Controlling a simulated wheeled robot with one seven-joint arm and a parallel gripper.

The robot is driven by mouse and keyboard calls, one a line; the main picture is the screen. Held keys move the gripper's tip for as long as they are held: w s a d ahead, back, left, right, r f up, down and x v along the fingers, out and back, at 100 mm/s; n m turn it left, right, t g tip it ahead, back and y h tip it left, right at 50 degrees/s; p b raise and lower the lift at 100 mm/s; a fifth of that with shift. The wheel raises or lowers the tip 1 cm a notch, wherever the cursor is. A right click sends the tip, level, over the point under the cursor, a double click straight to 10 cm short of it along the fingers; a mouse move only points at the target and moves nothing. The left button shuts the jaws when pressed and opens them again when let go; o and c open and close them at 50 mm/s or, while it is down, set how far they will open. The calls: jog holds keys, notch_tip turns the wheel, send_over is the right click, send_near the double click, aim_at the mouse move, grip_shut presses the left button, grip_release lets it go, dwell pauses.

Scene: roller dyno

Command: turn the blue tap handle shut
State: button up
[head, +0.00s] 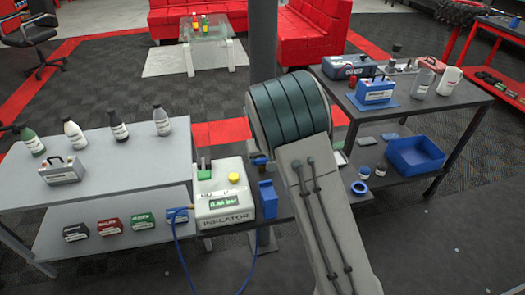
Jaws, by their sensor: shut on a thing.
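My arm fills the middle of the head view and hides what lies behind it. My gripper does not show. A small blue piece (260,160) peeks out at the left edge of my arm, near the grey post. It may be part of the blue tap handle, but I cannot tell, nor how far it is turned.
A blue container (267,199) stands between the inflator and my arm. A grey table (115,150) with several bottles is at the left. A grey post (263,45) rises behind.

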jog(key=shift+m, duration=0.3)
jog(key=o, duration=1)
jog(key=p+v, duration=0.1)
jog(key=v, duration=1.3)
jog(key=shift+s+a, duration=0.1)
jog(key=shift+f, duration=0.1)
